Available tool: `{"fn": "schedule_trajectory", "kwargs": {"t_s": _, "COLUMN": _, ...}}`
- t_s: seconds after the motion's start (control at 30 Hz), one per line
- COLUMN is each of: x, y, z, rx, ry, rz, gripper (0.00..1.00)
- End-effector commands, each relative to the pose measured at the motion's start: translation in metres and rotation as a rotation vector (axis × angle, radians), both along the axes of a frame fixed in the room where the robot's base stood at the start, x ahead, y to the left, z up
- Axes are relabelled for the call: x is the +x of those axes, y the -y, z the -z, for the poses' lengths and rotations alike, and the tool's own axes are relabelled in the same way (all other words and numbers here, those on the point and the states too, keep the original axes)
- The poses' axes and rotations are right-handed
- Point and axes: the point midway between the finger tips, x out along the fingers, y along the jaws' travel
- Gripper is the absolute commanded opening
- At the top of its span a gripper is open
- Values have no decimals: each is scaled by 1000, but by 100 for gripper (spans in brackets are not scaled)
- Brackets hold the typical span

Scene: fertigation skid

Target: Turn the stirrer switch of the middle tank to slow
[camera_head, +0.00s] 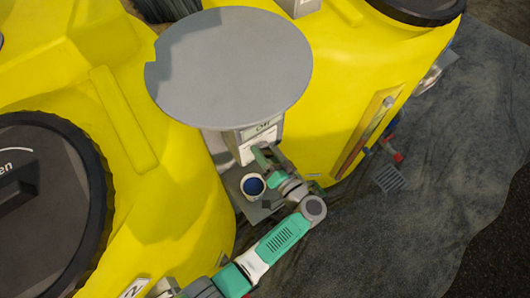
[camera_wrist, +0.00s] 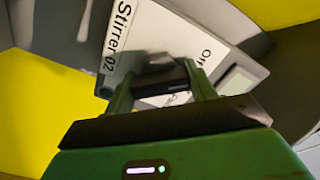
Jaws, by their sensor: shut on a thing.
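The stirrer switch box (camera_head: 258,138) sits under a round grey disc, between yellow tanks. In the wrist view its white label plate (camera_wrist: 150,45) reads "Stirrer 02", with partly covered position marks beside it. My gripper (camera_wrist: 158,84) is at the box front, its two green fingers closed on the dark switch knob (camera_wrist: 160,76). In the head view my gripper (camera_head: 266,158) reaches the box from the lower right. The knob is hidden there, and which mark it points to cannot be told.
The grey disc (camera_head: 230,65) overhangs the box. A white cup-like part with a blue top (camera_head: 252,186) is close beside my gripper on a grey bracket. Yellow tanks (camera_head: 155,200) flank the spot.

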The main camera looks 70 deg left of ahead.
Motion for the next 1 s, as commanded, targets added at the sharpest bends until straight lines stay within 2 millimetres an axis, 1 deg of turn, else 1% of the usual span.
{"fn": "schedule_trajectory", "kwargs": {"t_s": 0.6, "x": 0, "y": 0, "z": -1, "rx": -140, "ry": -465, "rz": 0, "gripper": 33}}
{"fn": "schedule_trajectory", "kwargs": {"t_s": 0.8, "x": 0, "y": 0, "z": -1, "rx": -172, "ry": -573, "rz": -1, "gripper": 33}}
{"fn": "schedule_trajectory", "kwargs": {"t_s": 1.0, "x": 0, "y": 0, "z": -1, "rx": -192, "ry": -637, "rz": -1, "gripper": 33}}
